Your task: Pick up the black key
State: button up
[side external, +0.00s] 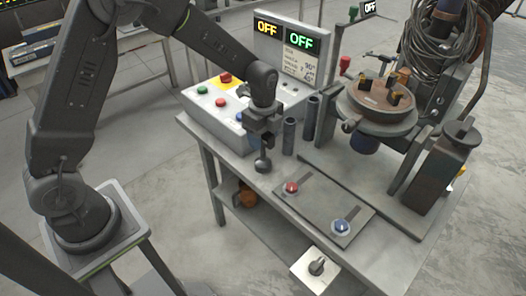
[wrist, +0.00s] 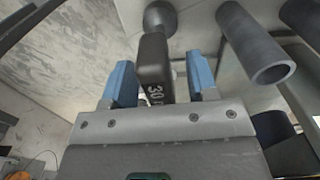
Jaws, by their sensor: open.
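The black key (wrist: 153,60) is a dark block-shaped handle with a white "30" on its face and a round dark end (wrist: 160,16). In the side view its round end (side external: 263,164) shows below my gripper (side external: 262,136), over the near edge of the bench. In the wrist view the handle is between the two blue fingers of my gripper (wrist: 160,72). The fingers are open, with a gap on each side of the handle. My gripper hides the handle's upper part in the side view.
Two dark tubes (side external: 289,136) stand close to the right of my gripper. A flat plate with a red key (side external: 291,188) and a blue key (side external: 341,226) lies right of it. A button panel (side external: 213,110) is behind, and a round turntable (side external: 383,98) stands at right.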

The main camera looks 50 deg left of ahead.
grip_shut()
dwell(0.5)
jog(key=shift+r, duration=0.15)
jog(key=shift+r, duration=0.25)
notch_tip(320, 180, up, 8)
jog(key=shift+r, duration=0.15)
jog(key=d+m, duration=0.3)
jog(key=d, duration=0.8)
jog(key=shift+s+d+f, duration=0.2)
jog(key=shift+s+d, duration=0.1)
jog(key=shift+d, duration=0.05)
